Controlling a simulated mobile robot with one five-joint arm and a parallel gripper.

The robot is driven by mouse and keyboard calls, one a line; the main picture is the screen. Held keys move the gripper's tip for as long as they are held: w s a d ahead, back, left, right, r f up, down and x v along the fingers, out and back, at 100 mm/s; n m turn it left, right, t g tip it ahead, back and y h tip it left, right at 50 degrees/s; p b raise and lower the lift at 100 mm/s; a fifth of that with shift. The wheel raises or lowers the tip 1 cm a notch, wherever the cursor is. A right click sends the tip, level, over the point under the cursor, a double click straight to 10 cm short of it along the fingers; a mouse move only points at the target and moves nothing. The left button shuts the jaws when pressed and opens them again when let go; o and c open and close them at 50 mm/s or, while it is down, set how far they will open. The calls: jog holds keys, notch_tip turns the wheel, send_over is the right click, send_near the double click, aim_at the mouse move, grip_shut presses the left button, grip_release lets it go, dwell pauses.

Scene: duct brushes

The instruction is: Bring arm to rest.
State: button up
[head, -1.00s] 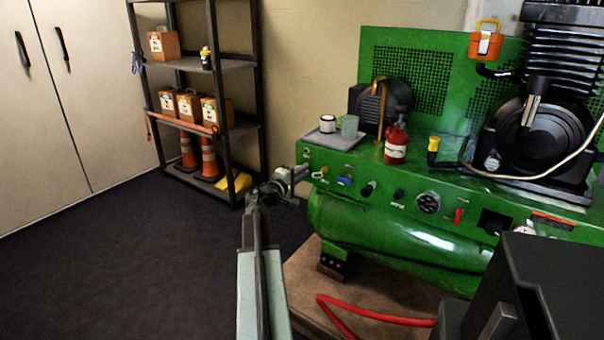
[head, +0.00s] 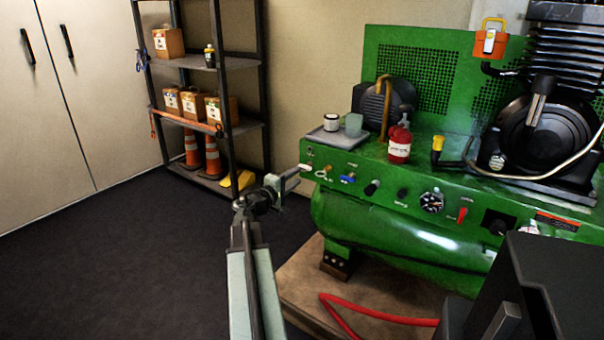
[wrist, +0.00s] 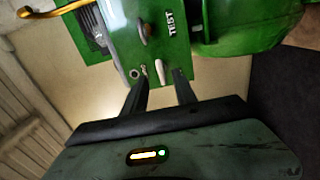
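My gripper (head: 297,172) is at the end of my raised arm, in front of the left end of the green machine (head: 335,178) in the head view. In the wrist view my gripper (wrist: 160,92) shows two dark fingers apart with a gap between them, and nothing is held. A pale lever (wrist: 160,72) on the green panel shows just beyond the gap. I cannot tell how far the fingertips are from the panel.
A grey tray (head: 322,137) with a white jar and a cup, and a red bottle (head: 399,143), stand on the machine. A red hose (head: 380,318) lies below. A shelf rack (head: 218,62) stands behind left. The dark floor (head: 110,260) at left is clear.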

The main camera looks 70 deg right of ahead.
jog(key=shift+w+a, duration=0.15)
jog(key=shift+a, duration=0.5)
jog(key=shift+w, duration=0.1)
